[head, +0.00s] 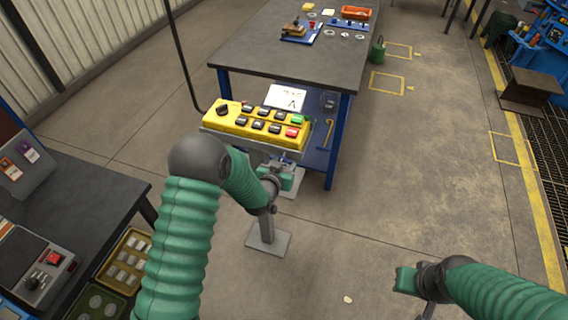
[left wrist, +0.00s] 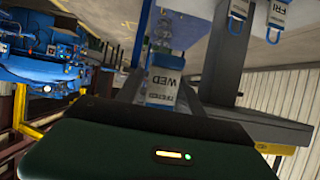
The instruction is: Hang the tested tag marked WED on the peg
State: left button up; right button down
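The tag marked WED (left wrist: 168,80) is white with a blue band reading TESTED. In the left wrist view it lies between the grey fingers of my left gripper (left wrist: 160,95), which look closed on its near end; its loop end points away from the gripper. In the head view my left gripper (head: 284,180) is just below the yellow button box, and I cannot make out the tag there. My right gripper (head: 412,285) is low at the right, over the floor; its fingers do not show clearly. I cannot identify the peg for certain.
A yellow button box (head: 255,125) on a stand is close to my left gripper. Behind it is a dark bench (head: 300,55) with blue legs. A tag marked FRI (left wrist: 278,14) and another tag (left wrist: 237,12) hang in the left wrist view. Floor (head: 410,180) at the right is clear.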

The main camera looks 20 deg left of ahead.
pick_arm(q)
jog(key=shift+o, duration=0.9)
jog(key=shift+a, duration=0.1)
jog(key=s+r+g, duration=0.3)
jog(key=s+g, duration=0.2)
jog(key=s, duration=1.1)
jog(key=s+r+g, duration=0.4)
jog(key=s+g, duration=0.1)
jog(key=s, duration=1.1)
jog(key=shift+a+g+p, duration=0.25)
jog(key=shift+g+p, duration=0.05)
jog(key=shift+p, duration=0.15)
